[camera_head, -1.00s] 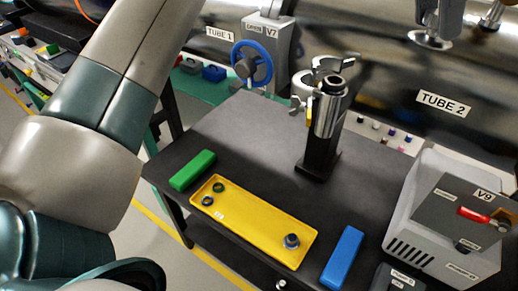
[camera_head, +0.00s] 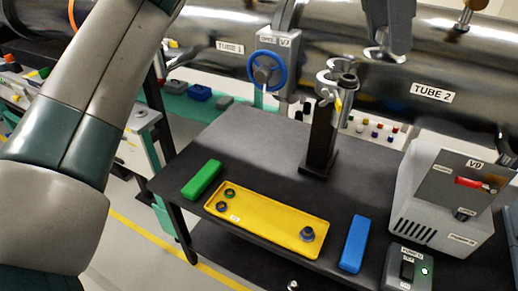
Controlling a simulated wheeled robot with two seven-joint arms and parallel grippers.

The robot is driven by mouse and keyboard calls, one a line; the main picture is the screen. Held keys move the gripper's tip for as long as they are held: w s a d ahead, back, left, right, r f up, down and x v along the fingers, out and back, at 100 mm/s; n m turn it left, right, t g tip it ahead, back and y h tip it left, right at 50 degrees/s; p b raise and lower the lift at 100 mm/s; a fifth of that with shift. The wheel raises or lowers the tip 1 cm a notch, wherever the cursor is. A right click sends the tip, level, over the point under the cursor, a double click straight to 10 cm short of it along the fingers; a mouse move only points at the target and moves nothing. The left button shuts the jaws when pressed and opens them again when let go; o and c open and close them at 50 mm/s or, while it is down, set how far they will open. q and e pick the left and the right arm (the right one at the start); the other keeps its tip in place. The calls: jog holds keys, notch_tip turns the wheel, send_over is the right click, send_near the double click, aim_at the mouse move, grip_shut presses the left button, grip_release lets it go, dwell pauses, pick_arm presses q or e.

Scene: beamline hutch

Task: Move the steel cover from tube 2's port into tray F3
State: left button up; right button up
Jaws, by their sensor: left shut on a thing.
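My left gripper (camera_head: 387,44) hangs down from the top edge, in front of the upper side of tube 2 (camera_head: 472,97). It is shut on a shiny round piece, apparently the steel cover (camera_head: 380,56), held in the air. The gripper's upper part is cut off by the frame, and its fingers are hard to make out. Tray F3, seemingly the yellow tray (camera_head: 265,230) on the dark table, holds two dark rings (camera_head: 225,199) at its left end and a blue-grey ring (camera_head: 307,233) at its right end. Its label is too small to read surely. My right gripper is out of view.
A post with metal clamps (camera_head: 322,135) stands behind the tray. A green block (camera_head: 202,179) and a blue block (camera_head: 353,243) flank it. The grey V9 box (camera_head: 437,205) stands at right, and a blue handwheel (camera_head: 267,70) at back. The table between post and tray is clear.

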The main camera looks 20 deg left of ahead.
pick_arm(q)
jog(key=shift+s+a+f+m, duration=0.3)
jog(key=shift+s+f, duration=0.1)
jog(key=shift+w+f, duration=0.15)
jog(key=shift+f, duration=0.2)
jog(key=a+f+m+g+y, duration=0.1)
jog(key=a+f+m, duration=0.4)
jog(key=f, duration=0.8)
jog(key=a+f+m+g+y, duration=0.1)
jog(key=a+f+m+g, duration=0.3)
jog(key=f+m, duration=0.8)
jog(key=a+f+m+g+y, duration=0.1)
jog(key=a+f+m, duration=0.6)
jog(key=f, duration=0.8)
jog(key=shift+s+f+m+g, duration=0.15)
jog(key=shift+s+m+g, duration=0.25)
jog(key=shift+m+g, duration=0.55)
jog(key=shift+d+m+y, duration=0.25)
jog(key=shift+d+y, duration=0.05)
jog(key=shift+a+f, duration=0.1)
jog(key=shift+a, duration=0.3)
